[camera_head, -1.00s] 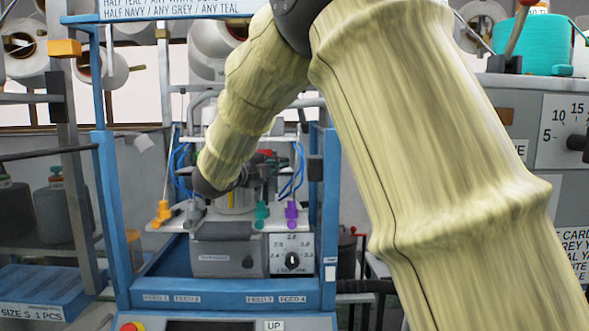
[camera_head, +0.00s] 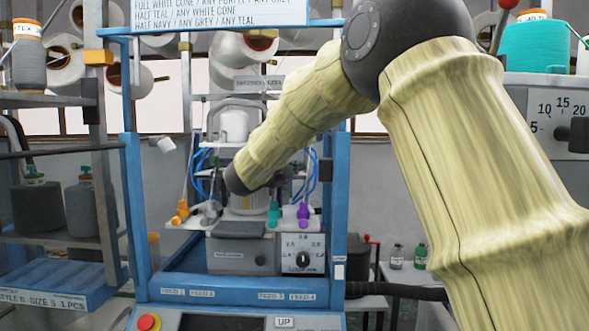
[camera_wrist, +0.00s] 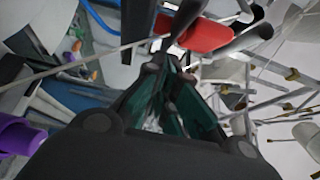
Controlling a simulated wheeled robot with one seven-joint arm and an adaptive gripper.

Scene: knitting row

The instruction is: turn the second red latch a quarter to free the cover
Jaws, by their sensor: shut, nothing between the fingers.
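In the wrist view a red latch-like piece (camera_wrist: 205,36) lies just beyond my fingers, with a dark part crossing it. I cannot tell whether it is the second latch or whether my fingers touch it. My gripper (camera_wrist: 170,68) is shut, its dark fingers converging with nothing seen between them. In the head view my arm reaches to the knitting machine (camera_head: 235,255) in the blue frame; its end hides the gripper and any red latch there. I cannot pick out the cover.
Orange (camera_head: 181,210), teal (camera_head: 272,216) and purple (camera_head: 303,213) pieces stand along the machine's front ledge, above a dial (camera_head: 303,258). Blue frame posts (camera_head: 131,200) flank the machine. Blue tubes (camera_head: 313,178) hang near my arm. A red button (camera_head: 149,322) is at the bottom.

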